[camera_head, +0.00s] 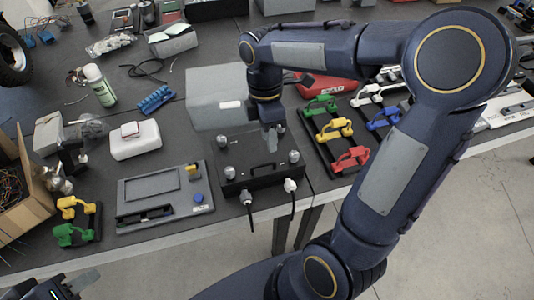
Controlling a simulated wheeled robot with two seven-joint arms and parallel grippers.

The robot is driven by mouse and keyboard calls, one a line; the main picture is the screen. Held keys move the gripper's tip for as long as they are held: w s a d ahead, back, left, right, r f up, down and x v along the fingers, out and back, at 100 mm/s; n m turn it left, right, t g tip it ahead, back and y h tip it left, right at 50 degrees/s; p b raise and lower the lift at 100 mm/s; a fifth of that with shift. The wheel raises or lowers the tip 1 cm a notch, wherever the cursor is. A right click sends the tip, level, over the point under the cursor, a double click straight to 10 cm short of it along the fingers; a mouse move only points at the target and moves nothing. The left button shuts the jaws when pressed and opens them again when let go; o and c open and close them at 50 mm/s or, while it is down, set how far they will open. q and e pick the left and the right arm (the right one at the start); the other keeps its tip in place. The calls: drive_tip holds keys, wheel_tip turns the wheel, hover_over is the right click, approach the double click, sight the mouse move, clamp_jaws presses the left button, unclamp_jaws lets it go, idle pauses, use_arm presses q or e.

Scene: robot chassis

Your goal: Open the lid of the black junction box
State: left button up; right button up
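The black junction box (250,181) sits at the front of the table, near the picture's middle. It has silver knobs near its corners and a dark handle on its top. Two plugs with black cables hang at its front. My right gripper (270,139) points down over the box's top, close to the handle. Its fingers look close together, but their gap and any contact are unclear. My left gripper (80,282) is at the bottom left corner, partly cut off, away from the box.
A grey box or panel (208,93) stands right behind the junction box. A grey panel with a blue knob (160,200) lies to its left. A rack of coloured clamps (335,130) is to the right. A white case (135,142) is further left.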

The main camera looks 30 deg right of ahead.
sight(271, 162)
drive_tip(key=f, duration=0.3)
drive_tip(key=s+f, duration=0.1)
drive_tip(key=f, duration=0.2)
drive_tip(key=shift+s+a, duration=0.1)
drive_tip(key=shift+a, duration=0.05)
drive_tip(key=shift+c, duration=0.4)
clamp_jaws()
